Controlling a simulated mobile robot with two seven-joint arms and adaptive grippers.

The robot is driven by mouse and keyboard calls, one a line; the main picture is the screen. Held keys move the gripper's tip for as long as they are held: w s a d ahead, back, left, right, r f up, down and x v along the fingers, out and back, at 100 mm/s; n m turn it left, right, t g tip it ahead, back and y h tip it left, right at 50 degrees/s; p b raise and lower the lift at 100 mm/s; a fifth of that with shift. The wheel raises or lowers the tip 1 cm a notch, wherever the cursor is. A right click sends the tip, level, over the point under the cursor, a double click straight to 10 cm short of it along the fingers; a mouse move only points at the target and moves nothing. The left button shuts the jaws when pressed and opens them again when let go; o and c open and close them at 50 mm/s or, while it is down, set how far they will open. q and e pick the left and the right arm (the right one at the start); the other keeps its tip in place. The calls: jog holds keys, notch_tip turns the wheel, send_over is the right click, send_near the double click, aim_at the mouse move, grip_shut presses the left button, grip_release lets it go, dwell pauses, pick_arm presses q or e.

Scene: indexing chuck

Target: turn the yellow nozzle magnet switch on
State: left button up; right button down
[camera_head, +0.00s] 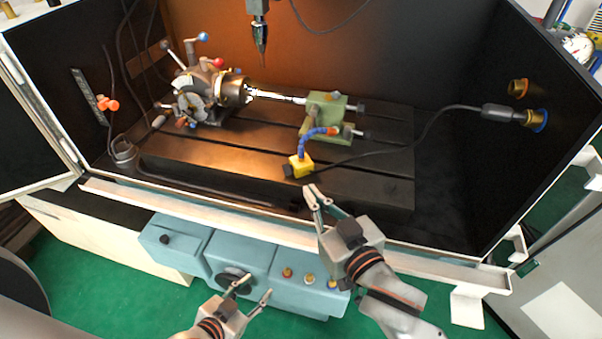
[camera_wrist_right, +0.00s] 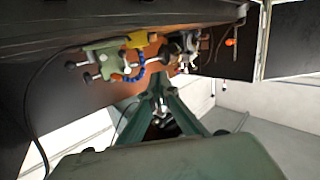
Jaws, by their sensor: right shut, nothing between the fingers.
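The yellow nozzle magnet (camera_head: 301,165) sits on the dark slotted machine bed (camera_head: 215,165), with a blue segmented hose (camera_head: 313,138) rising from it to an orange tip. A small dark part, possibly its switch, shows at its lower left side; its setting is too small to tell. My right gripper (camera_head: 313,189) is shut and empty, just in front of and below the magnet, apart from it. In the right wrist view the magnet (camera_wrist_right: 139,39) shows beyond the closed fingers (camera_wrist_right: 159,84). My left gripper (camera_head: 259,286) is open and empty, low in front of the teal cabinet.
A green tailstock (camera_head: 327,112) stands behind the magnet, and an indexing chuck (camera_head: 230,92) is to the left. A black cable (camera_head: 410,148) runs from the magnet to the right wall. A pale front ledge (camera_head: 200,214) lies below the bed. A spindle (camera_head: 259,35) hangs above.

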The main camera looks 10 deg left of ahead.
send_near(285, 169)
notch_tip(285, 169, up, 3)
jog(key=w+a, duration=0.2)
jog(key=shift+w+a+f+m+h+b, duration=0.15)
jog(key=shift+w+a+f+b, duration=0.2)
jog(key=shift+f, duration=0.25)
jog(key=shift+w+a+f+m+h+b, duration=0.15)
jog(key=shift+w+a+f+b, duration=0.1)
jog(key=shift+w+f, duration=0.25)
jog(key=shift+w+a+f, duration=0.3)
jog(key=shift+w+f, duration=0.1)
jog(key=shift+f, duration=0.25)
